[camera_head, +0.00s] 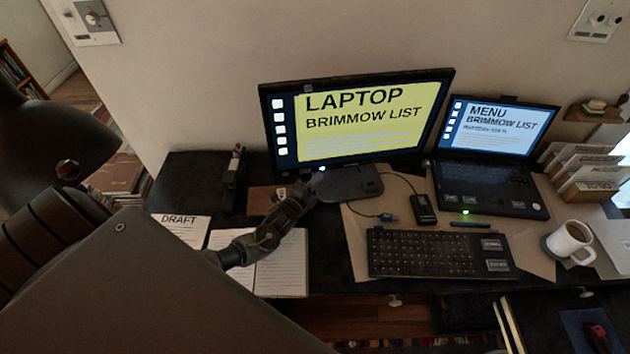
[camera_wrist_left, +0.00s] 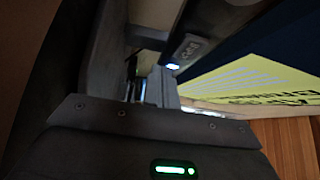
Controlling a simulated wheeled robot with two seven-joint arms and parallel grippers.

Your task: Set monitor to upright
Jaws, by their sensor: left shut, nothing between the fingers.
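The monitor (camera_head: 370,121) stands on its dark base (camera_head: 350,184) at the back of the black desk, against the wall. Its yellow screen reads "LAPTOP BRIMMOW LIST". Its top edge slopes up to the right in the head view; its backward or forward lean is hard to judge. My left gripper (camera_head: 303,190) is shut and empty by the monitor's lower left corner, in front of the base. Whether it touches the frame is unclear. In the left wrist view the monitor's yellow screen (camera_wrist_left: 250,85) and dark frame lie close beside the fingers (camera_wrist_left: 163,85). My right gripper is not in view.
A laptop (camera_head: 490,150) stands right of the monitor. A keyboard (camera_head: 440,254), a small black device (camera_head: 423,209) and a mug (camera_head: 569,242) are in front. An open notebook (camera_head: 275,270) lies under my left arm. A lamp (camera_head: 50,150) stands at left.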

